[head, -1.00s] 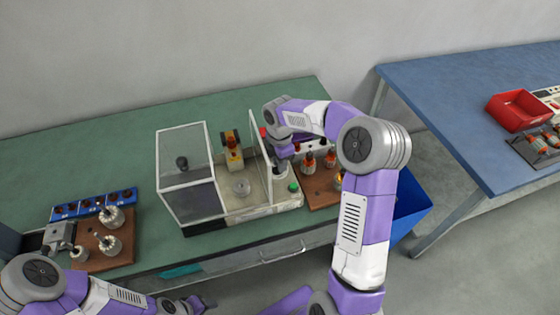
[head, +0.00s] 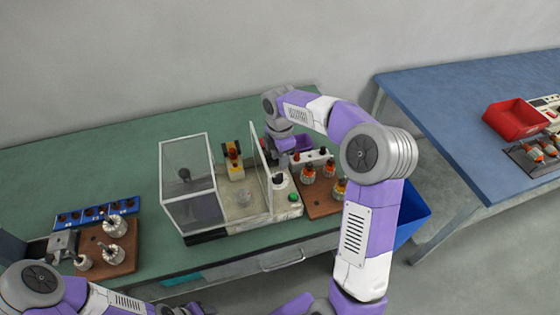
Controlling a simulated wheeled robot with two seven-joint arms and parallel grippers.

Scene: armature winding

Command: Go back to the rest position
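My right arm reaches in from the lower right and bends over the green bench (head: 60,170). Its gripper (head: 281,152) points down beside the right side of the winding machine (head: 200,225), above a small black-topped part (head: 279,180). The fingers are too small and partly hidden to tell whether they are open, and no held part shows. My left arm is at the lower left, with its elbow near the bench's front edge.
A brown board (head: 322,200) with several orange-topped armatures stands right of the machine. Another board (head: 121,264) with bare armatures lies at the left by a blue rack (head: 97,214). A blue bin (head: 412,215) hangs right of the bench. A blue table (head: 440,95) holds a red box (head: 515,119).

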